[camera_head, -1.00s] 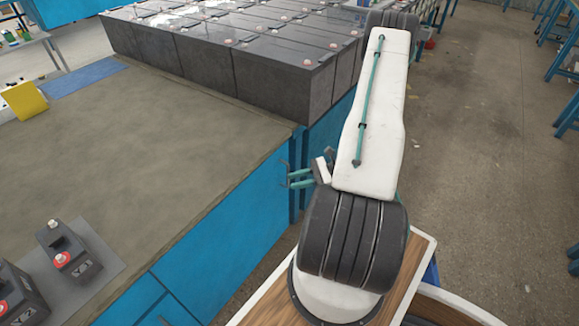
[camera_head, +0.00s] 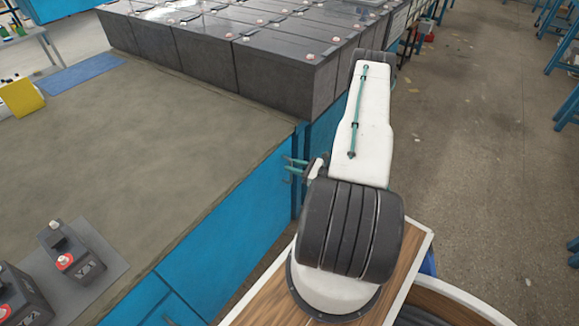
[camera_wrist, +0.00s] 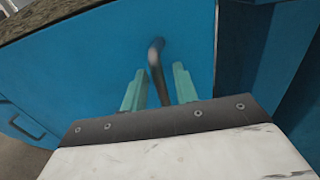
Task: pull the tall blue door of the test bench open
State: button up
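The tall blue door (camera_wrist: 100,55) fills much of the wrist view and appears closed. A dark bent bar handle (camera_wrist: 156,62) stands out from it. My gripper (camera_wrist: 157,88) has two green fingers spread apart, one on each side of the handle, with gaps to it. The handle's lower end is hidden behind the gripper's body. In the head view my gripper (camera_head: 292,167) is at the bench's blue front (camera_head: 235,232), near its far corner; the handle cannot be made out there.
The bench's grey top (camera_head: 150,140) lies left of my arm. Large dark battery blocks (camera_head: 270,75) stand just beyond the corner. A small battery (camera_head: 72,255) sits on the near bench top. The floor (camera_head: 480,170) to the right is open.

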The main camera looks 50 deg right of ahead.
jog(key=shift+w+a, duration=0.2)
jog(key=shift+w, duration=0.4)
jog(key=shift+c, duration=0.3)
